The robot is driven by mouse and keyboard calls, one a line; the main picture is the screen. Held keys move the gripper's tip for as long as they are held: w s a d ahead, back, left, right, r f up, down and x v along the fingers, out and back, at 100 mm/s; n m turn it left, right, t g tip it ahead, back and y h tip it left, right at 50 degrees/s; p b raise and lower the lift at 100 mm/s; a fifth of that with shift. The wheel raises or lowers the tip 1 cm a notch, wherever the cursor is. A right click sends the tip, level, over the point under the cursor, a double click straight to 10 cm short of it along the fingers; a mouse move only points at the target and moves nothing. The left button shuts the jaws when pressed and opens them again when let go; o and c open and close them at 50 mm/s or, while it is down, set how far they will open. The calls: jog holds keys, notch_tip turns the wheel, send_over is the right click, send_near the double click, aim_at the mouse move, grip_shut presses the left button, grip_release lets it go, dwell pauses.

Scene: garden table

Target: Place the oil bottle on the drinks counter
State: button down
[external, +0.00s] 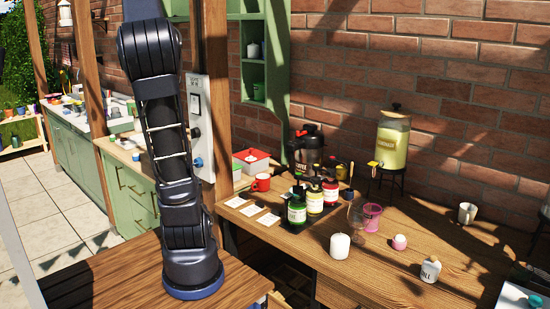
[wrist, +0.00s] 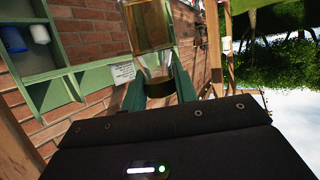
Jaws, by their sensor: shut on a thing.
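In the wrist view my gripper (wrist: 160,88) has its two green fingers closed on a dark olive, rounded thing (wrist: 160,91) with a pale, glassy part beyond it. It fits the oil bottle, though its label and most of its shape are hidden. In the external view my arm rises out of the top of the picture, so gripper and bottle do not show there. The wooden counter (external: 400,262) on the right, by the brick wall, bears a yellow drink dispenser (external: 393,140) and appears to be the drinks counter.
Labelled bottles (external: 315,200), a red mug (external: 261,182), a white candle (external: 340,246), a pink glass (external: 372,217) and a small white jar (external: 430,270) stand on this counter. Bare wood shows between them and towards its right. Green shelves (external: 265,50) hang on the wall.

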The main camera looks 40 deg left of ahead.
jog(key=w+d+r+m+t+h, duration=0.2)
jog(key=w+d+r+m, duration=0.15)
jog(key=d, duration=0.75)
jog(key=w+d+r+m+t+h, duration=0.2)
jog(key=w+d+r+h, duration=0.15)
jog(key=d, duration=0.75)
jog(key=w+d+r+m+t+h, duration=0.2)
jog(key=w+d, duration=0.2)
jog(key=d, duration=0.7)
jog(key=w+d+f+m+t+h, duration=0.1)
jog(key=w+d+f+m+h, duration=0.1)
jog(key=w+f, duration=1.15)
jog(key=w+d+f+m+h, duration=0.2)
jog(key=w+f, duration=1)
jog(key=w, duration=0.3)
jog(key=w+d+f, duration=0.3)
jog(key=f, duration=0.8)
jog(key=w+d+f, duration=0.3)
jog(key=w+f, duration=0.1)
jog(key=f, duration=0.7)
jog(key=w+d+f, duration=0.4)
jog(key=f, duration=0.8)
jog(key=shift+h, duration=0.35)
